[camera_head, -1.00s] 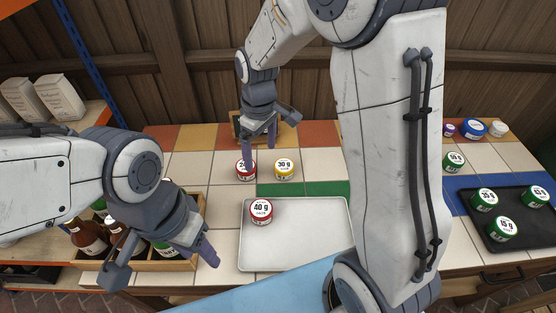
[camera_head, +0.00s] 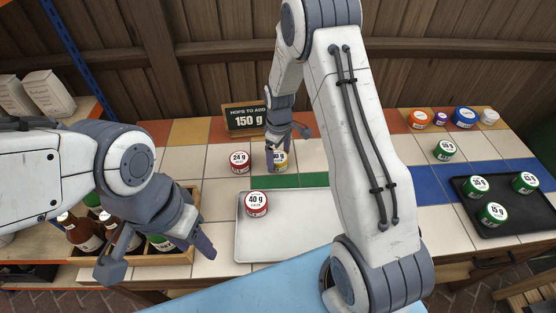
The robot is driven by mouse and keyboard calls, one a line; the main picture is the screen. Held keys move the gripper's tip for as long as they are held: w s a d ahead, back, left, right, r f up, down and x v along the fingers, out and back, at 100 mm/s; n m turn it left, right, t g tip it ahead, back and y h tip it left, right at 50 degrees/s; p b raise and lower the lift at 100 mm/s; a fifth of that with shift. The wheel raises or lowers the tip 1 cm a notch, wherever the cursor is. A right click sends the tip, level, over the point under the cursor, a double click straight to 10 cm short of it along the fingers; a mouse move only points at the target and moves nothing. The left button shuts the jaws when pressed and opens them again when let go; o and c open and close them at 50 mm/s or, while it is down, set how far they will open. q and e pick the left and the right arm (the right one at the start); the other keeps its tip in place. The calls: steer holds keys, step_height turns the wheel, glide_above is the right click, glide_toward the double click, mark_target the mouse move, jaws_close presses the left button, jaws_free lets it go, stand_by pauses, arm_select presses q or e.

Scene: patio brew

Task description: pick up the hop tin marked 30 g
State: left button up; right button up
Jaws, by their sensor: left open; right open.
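The hop tin marked 30 g (camera_head: 281,167), with a yellow band, stands on the tiled table behind the metal tray; its top is partly covered by my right gripper. My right gripper (camera_head: 277,158) is open and low over this tin, one finger at its left side; I cannot tell whether it touches. A red tin marked 24 g (camera_head: 239,163) stands just left of it. A red tin marked 40 g (camera_head: 257,204) sits on the metal tray (camera_head: 290,238). My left gripper (camera_head: 160,258) is open and empty, in front of the bottle crate.
A sign (camera_head: 248,117) reading "HOPS TO ADD 150 g" stands behind the tins. A wooden crate (camera_head: 165,258) holds brown bottles at left. A dark tray (camera_head: 510,222) with green tins lies at right. A green tin (camera_head: 443,150) and several small containers stand behind it.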

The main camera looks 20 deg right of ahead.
steer(key=shift+f, duration=0.8)
steer(key=c, duration=1.2)
steer(key=shift+c, duration=0.2)
steer(key=shift+r, duration=0.15)
